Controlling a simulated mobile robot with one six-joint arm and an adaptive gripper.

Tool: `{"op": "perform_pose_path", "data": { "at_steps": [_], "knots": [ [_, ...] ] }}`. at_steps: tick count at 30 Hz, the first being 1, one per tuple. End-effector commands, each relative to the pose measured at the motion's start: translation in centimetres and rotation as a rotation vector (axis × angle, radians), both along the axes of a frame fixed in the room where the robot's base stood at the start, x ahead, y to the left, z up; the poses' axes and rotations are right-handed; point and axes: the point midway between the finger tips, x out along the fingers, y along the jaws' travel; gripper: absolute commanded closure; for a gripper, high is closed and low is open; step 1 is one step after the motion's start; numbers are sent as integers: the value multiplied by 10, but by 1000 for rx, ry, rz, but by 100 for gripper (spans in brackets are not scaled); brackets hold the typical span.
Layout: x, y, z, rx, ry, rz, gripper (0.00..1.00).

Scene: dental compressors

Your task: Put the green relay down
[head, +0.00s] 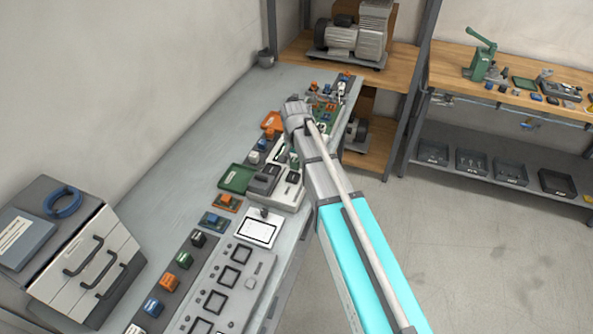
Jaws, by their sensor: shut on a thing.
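The green relay (294,161) is a small green block just left of my forearm, over the middle of the workbench. My gripper (291,152) hangs down below the grey wrist and is shut on it. The fingers are small and partly hidden by my arm. The relay appears close above the grey and white devices on the bench. I cannot tell whether it touches anything below.
A green tray (236,179) lies left of a dark grey device (264,180). Several coloured relays line the grey workbench (180,172), with a panel of square sockets (222,296) in front. A drawer cabinet (85,262) stands at left. The bench's left strip is clear.

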Motion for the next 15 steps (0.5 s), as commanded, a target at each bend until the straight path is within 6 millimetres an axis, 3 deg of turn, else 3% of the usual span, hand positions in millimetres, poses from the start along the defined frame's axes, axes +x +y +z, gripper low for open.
{"op": "perform_pose_path", "data": {
  "at_steps": [8, 15],
  "knots": [
    [1, 1, -3, 0, 0, 1, 100],
    [5, 7, -21, 0, 0, 1, 100]
  ]
}}
